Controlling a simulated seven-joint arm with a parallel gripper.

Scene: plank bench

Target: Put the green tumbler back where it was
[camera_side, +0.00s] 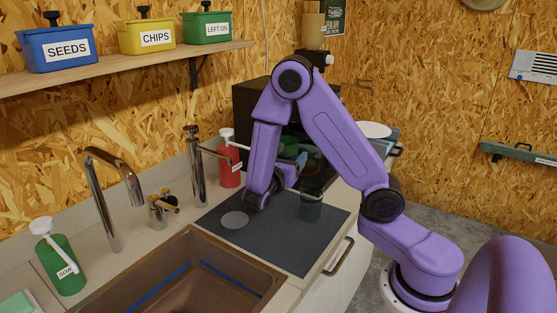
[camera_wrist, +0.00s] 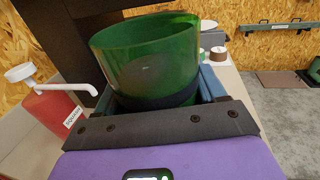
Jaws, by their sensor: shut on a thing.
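The green tumbler (camera_wrist: 148,58) fills the middle of the wrist view, its open mouth facing up. It is see-through, with a dark band low on it. My gripper (camera_wrist: 160,100) is shut on it, with blue-grey finger parts on either side. In the side view, green glass (camera_side: 288,147) shows behind my forearm, in front of the dark box; my arm hides much of it and my gripper's fingers. I cannot tell whether its base touches anything. A pale round disc (camera_side: 234,220) lies on the dark mat (camera_side: 285,245), left of my wrist.
A red pump bottle (camera_side: 229,172) stands left of my gripper; it also shows in the wrist view (camera_wrist: 55,112). A dark teal see-through vessel (camera_side: 311,208) stands on the mat's right. A tall tap (camera_side: 197,175) and the brown sink (camera_side: 195,275) lie nearer. A dark box (camera_side: 245,100) stands behind.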

